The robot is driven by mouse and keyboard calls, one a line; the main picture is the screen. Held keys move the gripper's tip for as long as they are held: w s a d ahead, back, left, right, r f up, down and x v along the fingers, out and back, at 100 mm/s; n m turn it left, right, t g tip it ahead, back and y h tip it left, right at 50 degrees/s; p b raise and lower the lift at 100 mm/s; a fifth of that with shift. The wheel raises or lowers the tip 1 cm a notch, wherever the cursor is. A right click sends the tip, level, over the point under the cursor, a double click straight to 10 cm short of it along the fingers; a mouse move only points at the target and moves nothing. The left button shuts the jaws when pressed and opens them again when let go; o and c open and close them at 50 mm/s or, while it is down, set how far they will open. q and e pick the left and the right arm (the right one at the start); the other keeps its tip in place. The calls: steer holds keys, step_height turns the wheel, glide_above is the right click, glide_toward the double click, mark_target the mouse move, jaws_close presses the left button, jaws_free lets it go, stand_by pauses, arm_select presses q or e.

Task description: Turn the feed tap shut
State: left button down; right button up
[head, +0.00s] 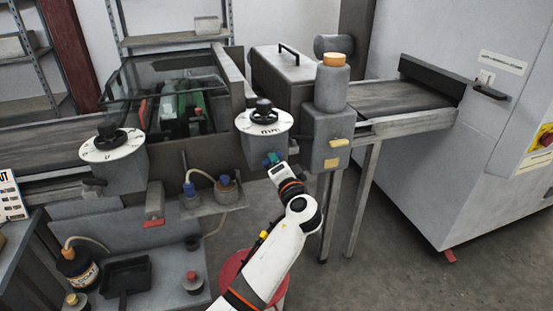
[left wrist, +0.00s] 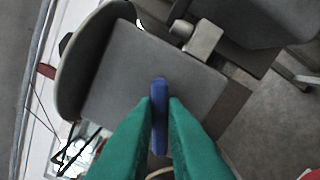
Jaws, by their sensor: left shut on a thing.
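A blue lever (left wrist: 160,84), which looks like the feed tap's handle, stands out from a grey housing (left wrist: 135,75) in the left wrist view. My left gripper (left wrist: 160,112) has its green fingers shut on the lever, one on each side. In the head view my left gripper (head: 271,160) is at the lower front of a grey pot (head: 262,142) with a white dial and black knob on top. There the fingers and the wrist hide most of the lever. My right gripper is not in view.
A second dial pot (head: 120,172) stands to the left. A grey box with a yellow lever (head: 340,142) is close on the right. A shelf with small bottles (head: 226,188) is left of my wrist. A red round seat (head: 235,275) is below my arm. Open floor (head: 385,215) lies right.

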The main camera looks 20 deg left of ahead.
arm_select(q)
steer(key=shift+m+p, duration=1.35)
steer(key=shift+m, duration=1.35)
steer(key=shift+f, duration=0.1)
steer(key=c, duration=1.5)
jaws_free()
steer(key=shift+w, duration=0.1)
steer(key=b+v, duration=0.1)
steer(key=v, duration=1.1)
